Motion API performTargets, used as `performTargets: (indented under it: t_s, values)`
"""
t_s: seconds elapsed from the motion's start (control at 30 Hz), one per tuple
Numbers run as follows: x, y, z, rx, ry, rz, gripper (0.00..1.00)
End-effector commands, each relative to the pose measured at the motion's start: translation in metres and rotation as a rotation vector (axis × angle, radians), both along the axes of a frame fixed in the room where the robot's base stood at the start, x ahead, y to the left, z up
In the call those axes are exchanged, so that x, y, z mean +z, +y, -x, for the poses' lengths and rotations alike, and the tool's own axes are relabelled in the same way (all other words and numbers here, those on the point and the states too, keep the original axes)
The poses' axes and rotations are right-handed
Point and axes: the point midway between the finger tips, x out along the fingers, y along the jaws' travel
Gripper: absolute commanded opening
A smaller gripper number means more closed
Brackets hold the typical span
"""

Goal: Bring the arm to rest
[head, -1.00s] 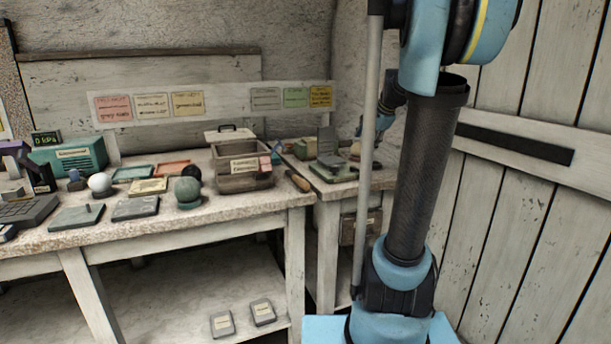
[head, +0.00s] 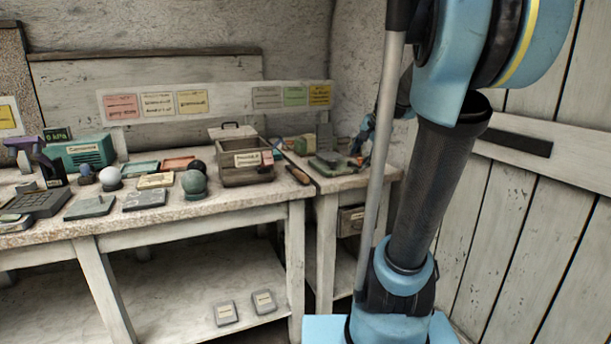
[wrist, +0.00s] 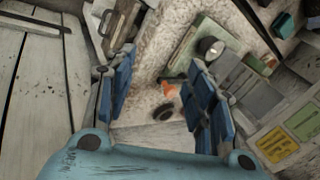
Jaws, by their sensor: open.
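My arm stands on the right of the head view, with its dark tube link leaning and its blue joint high up. My gripper (head: 365,136) is mostly hidden behind the arm's pole and tube, over the side bench (head: 330,181) by the wall. In the wrist view my gripper (wrist: 165,95) has its two blue-padded fingers wide apart, with nothing held between them. A small orange thing (wrist: 169,88) and a dark round piece (wrist: 163,112) show beyond the gap, on the bench below.
A green device (head: 327,162) sits on the side bench. A plank door (head: 540,220) stands close on the right.

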Motion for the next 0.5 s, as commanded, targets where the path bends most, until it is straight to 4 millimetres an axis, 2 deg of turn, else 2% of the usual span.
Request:
performTargets:
  t_s: [0.17, 0.5]
  values:
    - [-0.029, 0.011, 0.055, 0.146, 0.027, 0.101, 0.49]
    - [-0.106, 0.018, 0.172, 0.495, 0.098, 0.325, 0.49]
